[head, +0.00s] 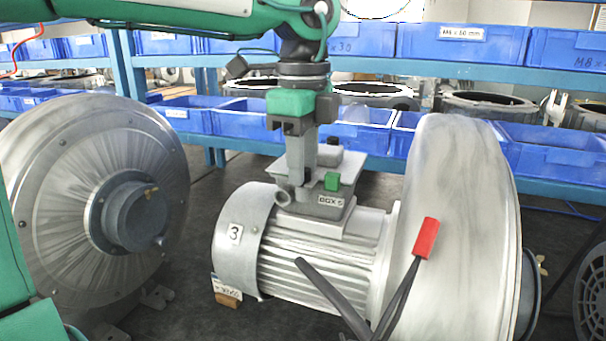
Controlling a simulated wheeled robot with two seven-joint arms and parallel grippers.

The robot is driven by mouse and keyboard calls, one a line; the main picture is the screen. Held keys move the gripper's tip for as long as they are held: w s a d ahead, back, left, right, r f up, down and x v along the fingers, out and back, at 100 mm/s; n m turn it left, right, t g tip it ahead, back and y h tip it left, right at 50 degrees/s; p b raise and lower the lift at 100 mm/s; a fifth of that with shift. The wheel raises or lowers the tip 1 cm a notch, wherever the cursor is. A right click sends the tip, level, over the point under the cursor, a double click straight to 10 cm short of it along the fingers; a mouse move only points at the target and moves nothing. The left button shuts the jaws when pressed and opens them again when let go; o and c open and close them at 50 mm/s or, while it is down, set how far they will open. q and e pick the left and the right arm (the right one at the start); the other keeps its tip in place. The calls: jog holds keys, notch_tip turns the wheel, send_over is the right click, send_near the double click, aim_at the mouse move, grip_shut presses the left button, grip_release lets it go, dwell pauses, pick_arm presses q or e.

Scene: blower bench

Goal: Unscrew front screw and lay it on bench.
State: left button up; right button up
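A grey terminal box (312,207) labelled "BOX 5" sits on top of the finned motor (325,255) of a blower. My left gripper (301,178) points straight down over this box, its fingertips at the box's top. The fingers show as one narrow grey column, so I cannot tell whether they are apart or closed. I cannot make out the front screw; it may be hidden by the fingertips. A small green block (332,181) is at the box's right front.
A large blower housing (455,220) stands at the motor's right, and another blower (85,205) at the left. Blue bins (462,45) fill the shelves behind.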

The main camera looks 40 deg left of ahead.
pick_arm(q)
jog(key=m, duration=0.5)
jog(key=shift+m+p, duration=0.4)
jog(key=m+p, duration=0.1)
jog(key=m, duration=0.4)
jog(key=shift+r+m, duration=0.1)
jog(key=shift+m, duration=0.3)
jog(key=m+p, duration=0.1)
jog(key=m, duration=0.5)
jog(key=m+p, duration=0.1)
jog(key=m, duration=0.4)
jog(key=shift+m, duration=0.3)
grip_shut()
